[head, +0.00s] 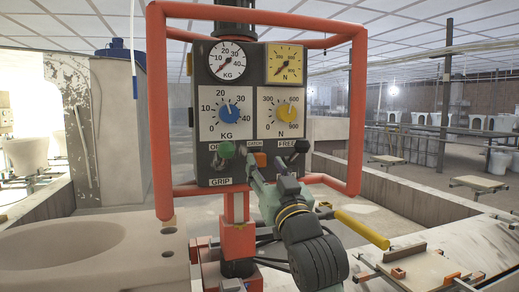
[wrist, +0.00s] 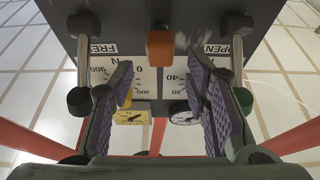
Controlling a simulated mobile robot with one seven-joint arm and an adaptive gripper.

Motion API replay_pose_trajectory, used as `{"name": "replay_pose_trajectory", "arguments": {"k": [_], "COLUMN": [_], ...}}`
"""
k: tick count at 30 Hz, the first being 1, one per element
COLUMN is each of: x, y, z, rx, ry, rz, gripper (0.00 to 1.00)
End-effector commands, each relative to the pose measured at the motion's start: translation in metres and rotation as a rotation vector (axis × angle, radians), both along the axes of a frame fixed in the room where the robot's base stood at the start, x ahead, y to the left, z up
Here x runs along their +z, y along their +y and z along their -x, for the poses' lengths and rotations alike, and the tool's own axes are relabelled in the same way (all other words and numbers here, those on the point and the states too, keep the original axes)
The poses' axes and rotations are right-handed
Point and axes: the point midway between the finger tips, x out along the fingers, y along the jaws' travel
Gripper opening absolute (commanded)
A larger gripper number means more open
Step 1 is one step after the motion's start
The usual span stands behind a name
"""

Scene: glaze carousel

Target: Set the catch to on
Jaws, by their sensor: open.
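The catch is a small orange block (head: 261,159) under the CATCH label on the dark control panel (head: 205,170). It also shows in the wrist view as an orange block (wrist: 160,48) at the top middle. My gripper (head: 268,168) is in front of the panel's lower edge, close to the catch. In the wrist view my gripper (wrist: 159,92) has its two purple-padded fingers spread, with nothing between them. The catch appears beyond the gap between the fingers. I cannot tell whether they touch it, or which setting it is in.
A green-knobbed lever (head: 226,150) is left of the catch and a black-knobbed lever (head: 302,146) is right of it. Above are a blue dial (head: 229,115), a yellow dial (head: 283,110) and two gauges. A red tube frame (head: 160,110) surrounds the panel. A pale basin (head: 90,250) stands left.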

Motion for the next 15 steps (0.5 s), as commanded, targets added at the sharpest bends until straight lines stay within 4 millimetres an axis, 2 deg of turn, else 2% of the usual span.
{"name": "replay_pose_trajectory", "arguments": {"k": [1, 7, 15], "x": [0.008, 0.017, 0.019], "y": [0.003, 0.012, 0.015], "z": [-0.009, -0.035, -0.044], "rx": [0.001, 0.001, 0.0], "ry": [0.002, 0.002, 0.0], "rz": [0.001, 0.001, 0.001], "gripper": [0.43, 0.43, 0.43]}}
